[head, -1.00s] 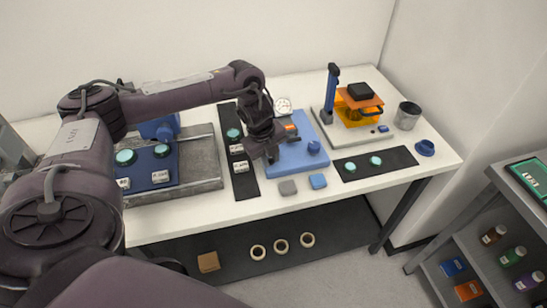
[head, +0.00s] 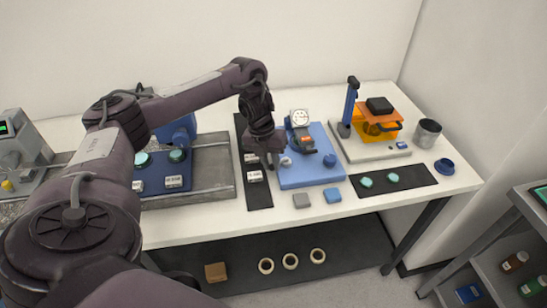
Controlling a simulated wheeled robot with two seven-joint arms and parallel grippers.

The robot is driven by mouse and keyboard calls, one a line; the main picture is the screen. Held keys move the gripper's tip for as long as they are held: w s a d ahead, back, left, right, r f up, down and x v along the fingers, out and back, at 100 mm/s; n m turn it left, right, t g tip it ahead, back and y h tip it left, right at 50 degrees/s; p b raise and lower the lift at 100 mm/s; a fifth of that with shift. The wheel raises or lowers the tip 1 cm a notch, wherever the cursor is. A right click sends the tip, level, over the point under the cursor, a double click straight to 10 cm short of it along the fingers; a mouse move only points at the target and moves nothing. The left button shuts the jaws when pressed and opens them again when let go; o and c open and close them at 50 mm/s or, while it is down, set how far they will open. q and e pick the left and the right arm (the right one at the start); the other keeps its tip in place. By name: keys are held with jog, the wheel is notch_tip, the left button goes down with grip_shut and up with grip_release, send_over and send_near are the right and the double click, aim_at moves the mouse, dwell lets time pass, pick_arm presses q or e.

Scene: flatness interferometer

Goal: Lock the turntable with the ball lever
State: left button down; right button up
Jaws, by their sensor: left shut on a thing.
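My left gripper (head: 265,160) points down at the left edge of the blue base plate (head: 310,177), beside the black strip. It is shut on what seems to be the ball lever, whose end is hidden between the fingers. A small pale grey knob (head: 285,161) shows on the plate just right of the fingers. A dark unit with an orange front (head: 302,140) stands on the plate, with a white dial gauge (head: 299,117) above it. A blue knob (head: 330,160) is at its right. I cannot make out the turntable clearly. My right gripper is not in view.
The black strip (head: 260,198) holds white labels.

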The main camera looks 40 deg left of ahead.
pick_arm(q)
jog(key=shift+w+a+r+m, duration=0.2)
jog(key=shift+a+m, duration=0.1)
jog(key=shift+m, duration=0.1)
dwell(0.3)
jog(key=c, duration=1.3)
grip_release()
jog(key=shift+f, duration=0.15)
notch_tip(320, 180, up, 8)
jog(key=a+p, duration=0.1)
jog(key=p, duration=0.2)
jog(key=shift+s+a+f, duration=0.15)
jog(key=shift+s+a, duration=0.1)
jog(key=shift+a, duration=0.05)
